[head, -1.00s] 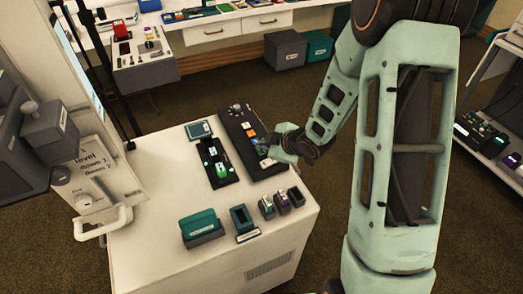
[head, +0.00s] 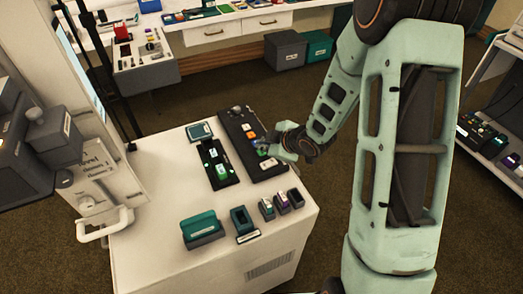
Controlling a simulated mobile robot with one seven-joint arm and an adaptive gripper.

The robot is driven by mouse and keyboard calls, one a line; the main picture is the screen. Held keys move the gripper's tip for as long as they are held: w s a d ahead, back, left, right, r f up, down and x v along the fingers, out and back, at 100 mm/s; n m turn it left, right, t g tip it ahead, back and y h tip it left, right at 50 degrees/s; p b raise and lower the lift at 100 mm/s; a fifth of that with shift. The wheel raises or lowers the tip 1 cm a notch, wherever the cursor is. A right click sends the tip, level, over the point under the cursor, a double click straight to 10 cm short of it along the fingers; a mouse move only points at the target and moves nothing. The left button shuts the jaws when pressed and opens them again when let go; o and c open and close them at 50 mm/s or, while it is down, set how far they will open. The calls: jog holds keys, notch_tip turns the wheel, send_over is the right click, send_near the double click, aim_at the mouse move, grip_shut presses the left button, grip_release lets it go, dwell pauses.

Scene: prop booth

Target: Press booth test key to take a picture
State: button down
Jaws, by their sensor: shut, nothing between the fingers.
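A dark key panel (head: 238,125) lies on the white cabinet top (head: 165,190). It carries an orange key (head: 250,134), a white key beside it, a blue key partly hidden by my gripper, and a pale key (head: 267,164) at its near end. I cannot read which one is the test key. My gripper (head: 264,146) is shut and empty. Its tip is low over the panel at the blue key; I cannot tell whether it touches. A second, narrower dark panel (head: 212,151) with a green key (head: 222,168) lies to the left.
Teal and dark holders (head: 203,231) and small bins (head: 281,202) stand along the cabinet's near edge. A teal-edged box (head: 199,132) sits at the back. A white post with a grey unit (head: 55,140) and a handle (head: 105,226) stands left.

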aim_at(263, 153)
jog(key=shift+r, duration=0.1)
notch_tip(263, 153, up, 5)
jog(key=p, duration=0.4)
dwell(0.8)
